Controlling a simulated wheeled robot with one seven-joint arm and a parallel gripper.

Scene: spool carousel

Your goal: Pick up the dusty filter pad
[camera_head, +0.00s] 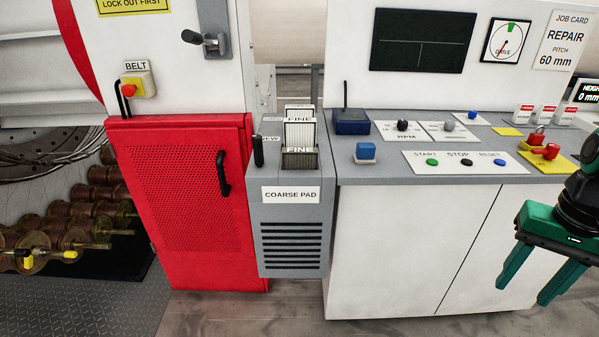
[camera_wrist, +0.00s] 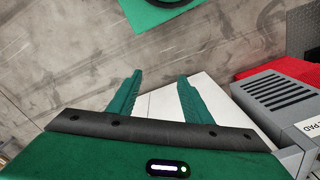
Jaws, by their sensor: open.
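A brownish, dirty-looking pad marked FINE (camera_head: 300,159) sits upright at the front of a slot on top of the grey vented box in the head view. Cleaner white pads marked FINE (camera_head: 299,127) stand right behind it. The box (camera_head: 291,219) carries a COARSE PAD label and also shows at the right of the wrist view (camera_wrist: 272,92), where the pads are not visible. My gripper (camera_head: 522,288) is open and empty at the far right, in front of the white console and well apart from the pads. Its two green fingers show spread in the wrist view (camera_wrist: 159,82).
A red perforated door (camera_head: 182,200) with a black handle adjoins the box on its left. A black lever (camera_head: 258,151) stands just left of the pads. The console top (camera_head: 375,172) to the right holds buttons and a dark blue box (camera_head: 351,123). The floor in front is clear.

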